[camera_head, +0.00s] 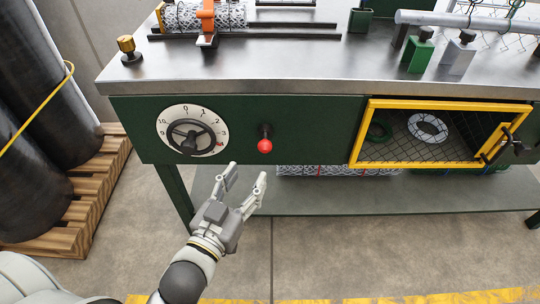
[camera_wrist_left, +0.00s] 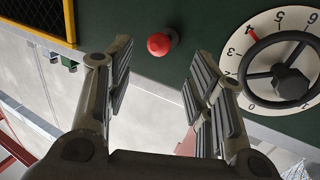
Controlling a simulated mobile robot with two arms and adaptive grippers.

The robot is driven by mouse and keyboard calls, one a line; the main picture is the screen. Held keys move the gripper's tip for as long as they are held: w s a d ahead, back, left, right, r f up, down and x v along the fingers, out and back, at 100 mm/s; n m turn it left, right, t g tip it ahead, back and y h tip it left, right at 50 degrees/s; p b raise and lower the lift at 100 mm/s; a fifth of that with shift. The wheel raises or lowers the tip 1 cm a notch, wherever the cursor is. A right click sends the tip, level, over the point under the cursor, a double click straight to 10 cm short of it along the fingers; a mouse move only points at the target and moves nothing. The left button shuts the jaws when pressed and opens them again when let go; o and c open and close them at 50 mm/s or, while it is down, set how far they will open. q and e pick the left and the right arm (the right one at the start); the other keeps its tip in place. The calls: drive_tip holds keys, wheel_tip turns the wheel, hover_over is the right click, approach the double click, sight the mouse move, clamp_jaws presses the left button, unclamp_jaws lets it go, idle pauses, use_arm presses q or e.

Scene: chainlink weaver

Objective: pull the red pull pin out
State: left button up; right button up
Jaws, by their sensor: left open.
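The red pull pin (camera_head: 265,145) has a round red head and sticks out of the green front panel (camera_head: 300,112) of the workbench. It also shows in the left wrist view (camera_wrist_left: 159,44), beyond the fingertips and between their lines. My left gripper (camera_head: 246,180) is open and empty, below and a little left of the pin and apart from it. Its two fingers also show in the left wrist view (camera_wrist_left: 158,65). My right gripper is not in view.
A numbered dial with a dark handwheel (camera_head: 191,132) is left of the pin. A yellow-framed mesh door (camera_head: 362,135) is to the right. A lower shelf (camera_head: 330,200) runs beneath. Dark rolls (camera_head: 72,85) stand on a wooden pallet (camera_head: 75,215) at left.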

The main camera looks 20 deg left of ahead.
sight(262, 150)
use_arm(q)
drive_tip(key=w, duration=0.7)
drive_tip(key=w+d, duration=0.1)
drive_tip(key=w, duration=0.2)
drive_tip(key=shift+w+d+r+b, duration=0.1)
drive_tip(key=shift+w+r+b, duration=0.2)
drive_tip(key=shift+r+b, duration=0.1)
clamp_jaws()
